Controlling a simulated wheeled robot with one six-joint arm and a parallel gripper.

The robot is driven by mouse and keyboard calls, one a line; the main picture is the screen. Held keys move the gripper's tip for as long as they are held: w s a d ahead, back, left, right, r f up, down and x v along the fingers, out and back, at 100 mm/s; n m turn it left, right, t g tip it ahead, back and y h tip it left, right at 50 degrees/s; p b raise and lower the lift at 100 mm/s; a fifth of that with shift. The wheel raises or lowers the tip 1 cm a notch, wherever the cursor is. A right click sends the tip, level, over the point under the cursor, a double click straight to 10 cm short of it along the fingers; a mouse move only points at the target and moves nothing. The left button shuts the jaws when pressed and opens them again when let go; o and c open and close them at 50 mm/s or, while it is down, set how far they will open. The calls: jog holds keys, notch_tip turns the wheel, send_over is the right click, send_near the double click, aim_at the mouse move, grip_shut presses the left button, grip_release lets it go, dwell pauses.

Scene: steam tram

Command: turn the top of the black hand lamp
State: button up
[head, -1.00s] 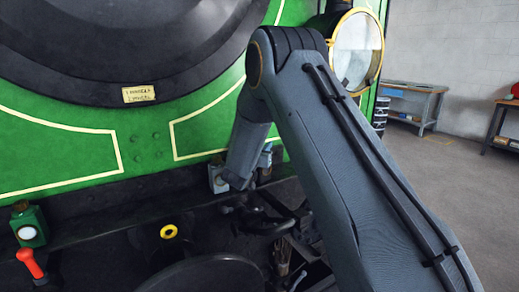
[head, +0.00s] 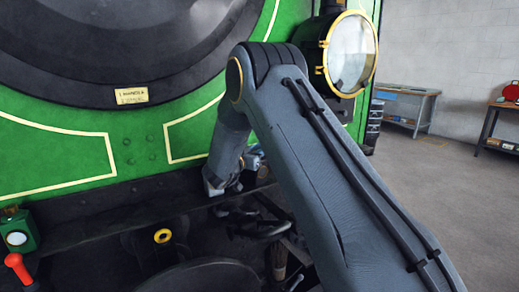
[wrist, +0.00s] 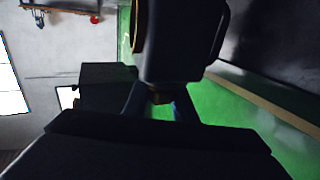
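The black hand lamp (wrist: 185,45) is in the upper middle of the wrist view, which shows the place upside down. Its body is dark, with a thin brass-coloured rim on its left side. My gripper (wrist: 160,100) is at the lamp's top end. Its two fingers stand on either side of a small brownish top piece (wrist: 158,97). Shadow hides whether the fingers press on it. In the head view my arm hides the lamp, and I cannot make out its top there.
A green hand lamp (head: 18,232) and a red-handled lever (head: 18,268) are at the lower left. A big brass-rimmed headlamp (head: 350,52) is right of my arm. Workbenches (head: 405,100) stand by the wall, with open floor in front.

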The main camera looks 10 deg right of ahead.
jog(key=o, duration=0.4)
jog(key=b+v, duration=0.1)
jog(key=v, duration=0.6)
jog(key=shift+s+a, duration=0.3)
jog(key=shift+a, duration=0.05)
jog(key=shift+r, duration=0.1)
